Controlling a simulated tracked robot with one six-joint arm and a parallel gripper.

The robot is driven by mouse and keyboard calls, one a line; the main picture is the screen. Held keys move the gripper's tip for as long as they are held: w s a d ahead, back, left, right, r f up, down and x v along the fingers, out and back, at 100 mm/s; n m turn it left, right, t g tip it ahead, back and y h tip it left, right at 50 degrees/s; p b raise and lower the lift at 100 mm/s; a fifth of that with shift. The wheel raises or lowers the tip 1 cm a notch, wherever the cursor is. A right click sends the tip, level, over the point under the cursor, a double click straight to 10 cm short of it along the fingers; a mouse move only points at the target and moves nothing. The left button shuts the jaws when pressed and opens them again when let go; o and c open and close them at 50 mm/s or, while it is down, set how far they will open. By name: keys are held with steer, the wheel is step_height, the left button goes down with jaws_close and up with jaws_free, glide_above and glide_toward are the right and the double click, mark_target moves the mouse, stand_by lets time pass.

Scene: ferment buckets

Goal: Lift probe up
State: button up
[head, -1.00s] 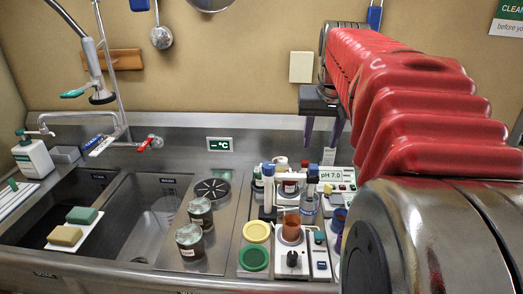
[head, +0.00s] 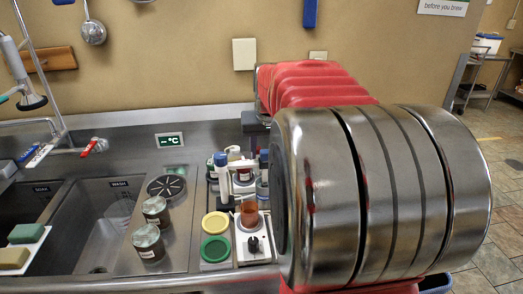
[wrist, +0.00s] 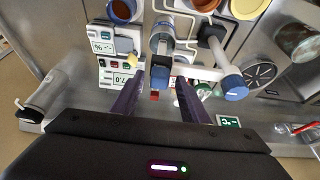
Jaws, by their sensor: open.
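In the wrist view, a blue-capped probe (wrist: 160,78) sits at the end of a white holder arm (wrist: 200,73). My gripper (wrist: 160,101) is open, with one purple-grey finger on each side of the probe's line. I cannot tell whether the fingers touch it. In the head view, the probe's blue cap (head: 263,159) shows at the right end of the holder arm, beside a white post (head: 222,180) with a blue knob. The gripper is mostly hidden there behind my red and steel arm. The probe's lower end is hidden.
The pH meter (wrist: 117,70) stands beside the probe in the wrist view. Yellow (head: 215,224) and green (head: 214,248) lids and two jars (head: 148,241) lie left. The sink (head: 108,220) is farther left.

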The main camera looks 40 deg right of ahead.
jaws_close()
stand_by(0.5)
